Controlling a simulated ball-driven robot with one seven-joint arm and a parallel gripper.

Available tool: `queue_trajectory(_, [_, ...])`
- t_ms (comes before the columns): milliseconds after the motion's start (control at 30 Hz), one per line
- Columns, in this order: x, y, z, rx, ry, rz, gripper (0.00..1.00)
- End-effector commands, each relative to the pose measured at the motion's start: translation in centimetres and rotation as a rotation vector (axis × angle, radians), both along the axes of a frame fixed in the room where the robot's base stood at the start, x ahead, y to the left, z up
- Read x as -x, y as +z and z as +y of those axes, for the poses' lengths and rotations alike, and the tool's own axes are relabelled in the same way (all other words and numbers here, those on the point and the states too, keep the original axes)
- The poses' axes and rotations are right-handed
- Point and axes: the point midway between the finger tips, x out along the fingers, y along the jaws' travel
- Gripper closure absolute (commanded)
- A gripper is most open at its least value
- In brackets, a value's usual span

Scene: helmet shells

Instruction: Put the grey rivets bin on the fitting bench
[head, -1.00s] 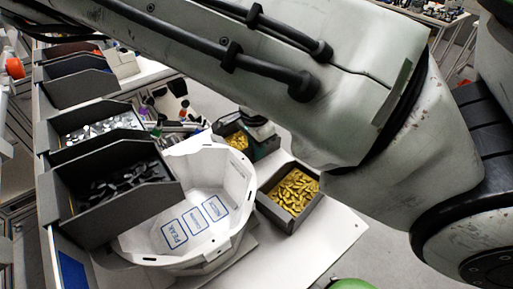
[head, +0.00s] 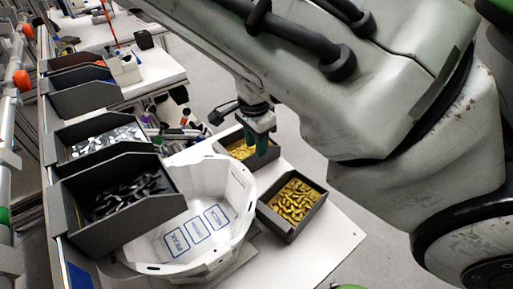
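A dark bin of silver-grey pieces (head: 66,154) stands in the row on the left; the pieces look like the grey rivets, though no label is readable. A white bench top (head: 335,238) carries a white helmet shell (head: 240,190) with blue-outlined labels inside; I cannot tell whether this is the fitting bench. My gripper (head: 262,143), with green fingertips, hangs over the rear bin of gold pieces (head: 240,150) and partly hides it. It is well to the right of the silver-grey bin. I see nothing held in it, but the finger gap is unclear.
A bin of black pieces (head: 130,222) stands in front of the silver-grey one, with more dark bins (head: 85,98) behind. A second gold bin (head: 280,225) sits right of the shell. Bottles (head: 185,118) stand behind. The bench's front right is clear.

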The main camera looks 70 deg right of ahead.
Motion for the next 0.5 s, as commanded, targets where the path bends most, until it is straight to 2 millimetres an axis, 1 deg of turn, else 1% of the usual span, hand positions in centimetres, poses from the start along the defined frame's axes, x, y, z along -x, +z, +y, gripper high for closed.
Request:
queue_trajectory(33, [0.0, 0.95, 0.05, -0.002, -0.001, 0.0, 0.66])
queue_trajectory(133, [-0.03, 1.55, 0.04, -0.001, -0.001, -0.001, 0.66])
queue_trajectory(500, [-0.03, 1.74, 0.08, -0.001, 0.0, 0.001, 0.66])
